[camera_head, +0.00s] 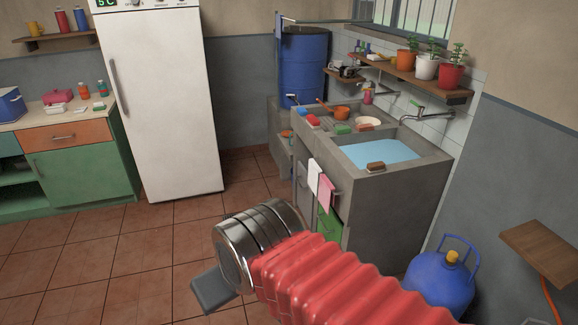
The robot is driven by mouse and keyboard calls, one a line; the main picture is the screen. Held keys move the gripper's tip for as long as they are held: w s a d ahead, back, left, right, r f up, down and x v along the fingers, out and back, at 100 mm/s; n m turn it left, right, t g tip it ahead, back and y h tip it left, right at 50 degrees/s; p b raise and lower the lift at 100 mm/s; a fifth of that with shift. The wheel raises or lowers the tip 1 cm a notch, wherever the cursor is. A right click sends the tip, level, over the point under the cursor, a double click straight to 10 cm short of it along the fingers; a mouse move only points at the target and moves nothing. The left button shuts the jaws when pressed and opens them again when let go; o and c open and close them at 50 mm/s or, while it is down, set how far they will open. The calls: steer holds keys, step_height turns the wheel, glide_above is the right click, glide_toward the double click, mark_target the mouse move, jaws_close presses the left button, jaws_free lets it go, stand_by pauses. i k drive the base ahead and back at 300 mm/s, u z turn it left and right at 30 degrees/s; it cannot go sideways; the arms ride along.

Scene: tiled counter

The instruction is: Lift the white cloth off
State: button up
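The white cloth (315,174) hangs on the front of the concrete sink counter (385,205), beside a pink cloth (326,194). The pink cloth hangs just right of it, on what looks like a rail. My gripper (213,290) shows only as a grey part beyond the chrome wrist, low in the picture. It is in front of the counter over the tiled floor, well apart from the cloth. Its fingertips are mostly hidden, so I cannot see whether it is open or shut.
A blue gas cylinder (441,279) stands right of the counter, near a wall-mounted wooden shelf (543,247). A green thing (329,224) is below the cloths. A white fridge (160,100) stands behind left. The tiled floor (170,235) between is clear.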

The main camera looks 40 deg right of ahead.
mark_target(314, 169)
steer(key=z, duration=0.15)
steer(key=i, duration=1.5)
steer(key=z, duration=0.55)
steer(key=i, duration=0.75)
steer(key=z, duration=0.8)
steer(key=i, duration=1.15)
steer(key=z, duration=0.45)
